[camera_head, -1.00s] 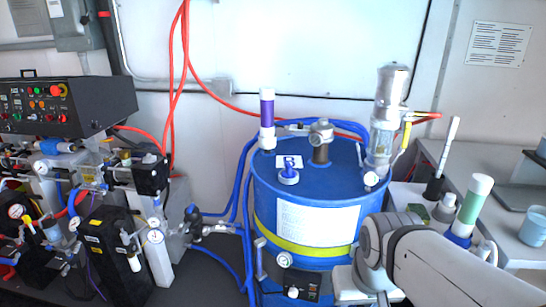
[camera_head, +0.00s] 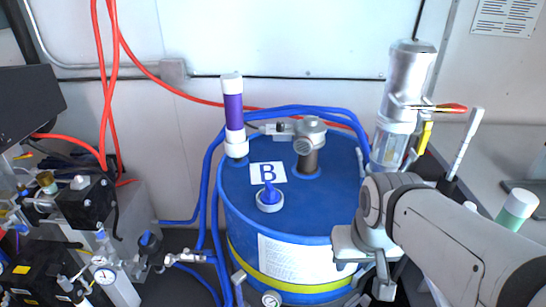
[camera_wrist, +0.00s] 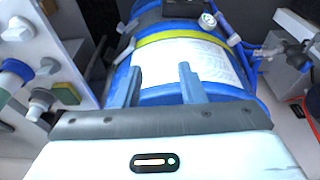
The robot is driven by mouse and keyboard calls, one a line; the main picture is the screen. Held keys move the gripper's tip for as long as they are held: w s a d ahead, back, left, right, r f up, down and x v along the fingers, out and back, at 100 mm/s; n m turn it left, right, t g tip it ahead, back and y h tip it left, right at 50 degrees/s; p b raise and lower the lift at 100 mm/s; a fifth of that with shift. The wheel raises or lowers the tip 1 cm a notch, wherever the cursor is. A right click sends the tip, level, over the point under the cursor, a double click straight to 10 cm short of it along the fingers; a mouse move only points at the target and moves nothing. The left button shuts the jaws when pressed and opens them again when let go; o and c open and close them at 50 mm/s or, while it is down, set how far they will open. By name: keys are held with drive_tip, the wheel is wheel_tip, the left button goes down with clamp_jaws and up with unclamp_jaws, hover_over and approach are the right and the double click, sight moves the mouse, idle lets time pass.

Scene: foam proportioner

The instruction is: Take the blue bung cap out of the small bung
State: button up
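The blue bung cap (camera_head: 269,192) stands upright in the small bung, a pale ring (camera_head: 270,206) on top of the blue drum (camera_head: 232,190), just in front of a white card marked B. My gripper (camera_head: 375,283) is low at the drum's right front side in the head view, apart from the cap. In the wrist view my gripper (camera_wrist: 160,85) shows two fingers spread apart with nothing between them. Beyond them are the drum's white label (camera_wrist: 185,62) and yellow band (camera_wrist: 170,39). The cap is not visible in the wrist view.
A purple-banded cylinder (camera_head: 233,112) and a metal fitting (camera_head: 308,146) stand on the drum behind the cap. A tall clear-and-metal pump (camera_head: 400,105) rises at the drum's right. Blue hoses (camera_head: 208,180) run along its left. The air above the cap is clear.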

drive_tip(key=shift+o, duration=0.4)
drive_tip(key=shift+a, duration=0.1)
wheel_tip(320, 180, up, 3)
drive_tip(key=n+t+y+p, duration=0.1)
drive_tip(key=n+t+p, duration=0.1)
drive_tip(key=n+p, duration=0.3)
hover_over(270, 187)
drive_tip(key=s, duration=0.2)
drive_tip(key=m, duration=0.1)
drive_tip(key=x, duration=0.2)
drive_tip(key=p+x, duration=0.1)
drive_tip(key=x, duration=0.1)
drive_tip(key=p+x, duration=0.1)
drive_tip(key=x, duration=0.1)
drive_tip(key=shift+s+d+f, duration=0.15)
drive_tip(key=shift+d+f, duration=0.15)
drive_tip(key=shift+f, duration=0.25)
clamp_jaws()
